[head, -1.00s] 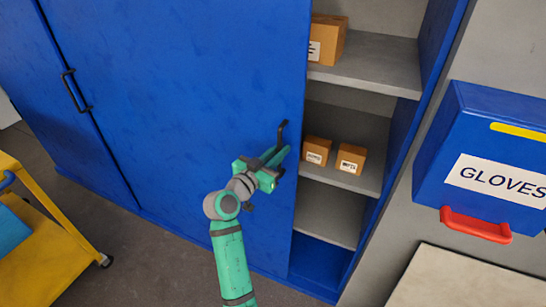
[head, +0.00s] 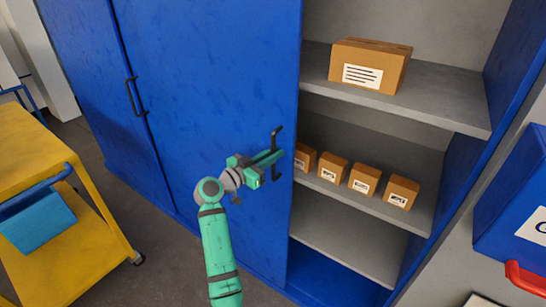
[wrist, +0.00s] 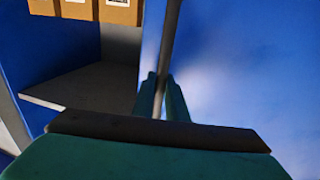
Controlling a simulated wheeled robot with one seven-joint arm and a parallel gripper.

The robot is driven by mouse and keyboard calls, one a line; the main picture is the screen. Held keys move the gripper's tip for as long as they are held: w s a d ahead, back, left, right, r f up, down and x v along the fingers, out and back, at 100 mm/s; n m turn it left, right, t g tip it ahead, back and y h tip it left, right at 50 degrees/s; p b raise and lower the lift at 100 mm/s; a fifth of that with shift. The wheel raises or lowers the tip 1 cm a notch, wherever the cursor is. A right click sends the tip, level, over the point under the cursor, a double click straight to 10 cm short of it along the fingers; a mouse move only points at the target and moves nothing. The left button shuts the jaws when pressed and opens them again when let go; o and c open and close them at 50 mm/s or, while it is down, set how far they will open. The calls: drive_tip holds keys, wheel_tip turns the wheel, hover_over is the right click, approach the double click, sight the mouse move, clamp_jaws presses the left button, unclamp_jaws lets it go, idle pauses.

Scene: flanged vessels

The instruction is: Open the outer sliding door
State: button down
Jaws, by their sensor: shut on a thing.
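The blue outer sliding door (head: 215,90) stands partly open, with the cabinet's right part uncovered. Its black bar handle (head: 276,142) is upright near the door's right edge. My gripper (head: 278,157) reaches this handle from the left and is shut on it. In the wrist view, the two green fingers (wrist: 162,98) close around the dark handle bar (wrist: 170,45). The door face (wrist: 240,70) fills the right of that view, and the open shelves show at the left.
Shelves (head: 400,98) hold a large cardboard box (head: 370,68) above and several small boxes (head: 333,167) below. Another blue panel with a black handle (head: 136,96) is at the left. A yellow cart (head: 95,220) stands at the lower left. A blue gloves box (head: 515,205) is at the right.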

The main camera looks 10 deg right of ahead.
drive_tip(key=shift+s+d, duration=0.15)
drive_tip(key=shift+d, duration=0.35)
drive_tip(key=c, duration=1.8)
unclamp_jaws()
drive_tip(key=shift+a, duration=0.25)
drive_tip(key=shift+o, duration=0.2)
drive_tip(key=v, duration=1.1)
drive_tip(key=shift+a, duration=0.2)
